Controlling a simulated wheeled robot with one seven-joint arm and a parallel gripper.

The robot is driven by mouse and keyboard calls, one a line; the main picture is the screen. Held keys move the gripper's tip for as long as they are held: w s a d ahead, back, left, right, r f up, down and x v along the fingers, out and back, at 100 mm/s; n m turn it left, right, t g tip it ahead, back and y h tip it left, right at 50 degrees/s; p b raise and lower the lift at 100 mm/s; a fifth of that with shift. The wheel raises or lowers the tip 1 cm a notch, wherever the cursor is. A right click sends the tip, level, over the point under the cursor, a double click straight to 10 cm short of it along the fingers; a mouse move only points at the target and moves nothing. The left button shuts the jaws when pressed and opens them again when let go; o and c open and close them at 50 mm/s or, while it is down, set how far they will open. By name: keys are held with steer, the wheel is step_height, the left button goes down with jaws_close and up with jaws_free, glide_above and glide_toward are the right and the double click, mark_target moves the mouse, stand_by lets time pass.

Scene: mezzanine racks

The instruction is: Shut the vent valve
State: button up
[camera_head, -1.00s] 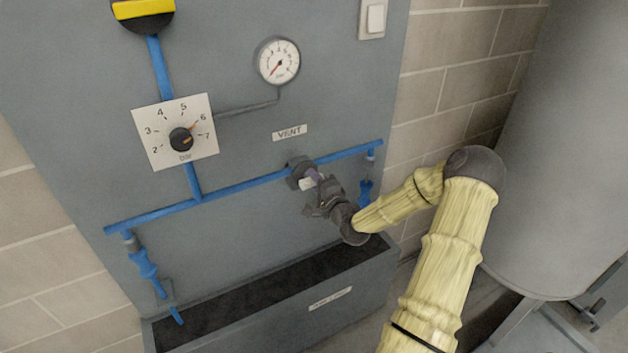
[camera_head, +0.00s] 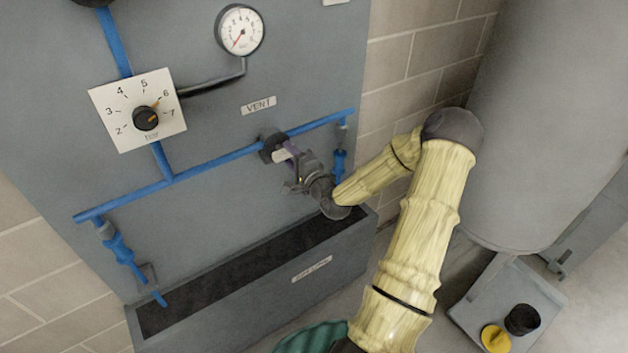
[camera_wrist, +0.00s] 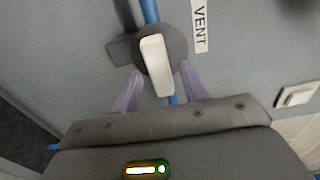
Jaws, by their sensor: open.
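The vent valve (camera_head: 271,149) is a dark round body on the blue horizontal pipe, under a VENT label (camera_head: 258,106). Its white lever handle (camera_wrist: 157,66) lies roughly along the pipe in the wrist view. The handle (camera_head: 281,156) also shows small in the head view. My gripper (camera_wrist: 161,76) is open, with one purple finger on each side of the handle's near end. I cannot tell whether either finger touches it. In the head view my gripper (camera_head: 292,166) is right at the valve and partly hides it.
A pressure gauge (camera_head: 240,30) and a bar dial (camera_head: 138,109) are on the grey panel. Blue drain taps hang at the pipe's left (camera_head: 122,252) and right (camera_head: 339,164) ends. A grey trough (camera_head: 260,307) juts out below. A large grey tank (camera_head: 560,120) stands at the right.

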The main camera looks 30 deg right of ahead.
steer(key=s+p, duration=0.4)
steer(key=s, duration=1.1)
steer(key=shift+s+d+p, duration=0.2)
steer(key=shift+d+p, duration=0.1)
steer(key=shift+p, duration=0.1)
steer(key=shift+a, duration=0.1)
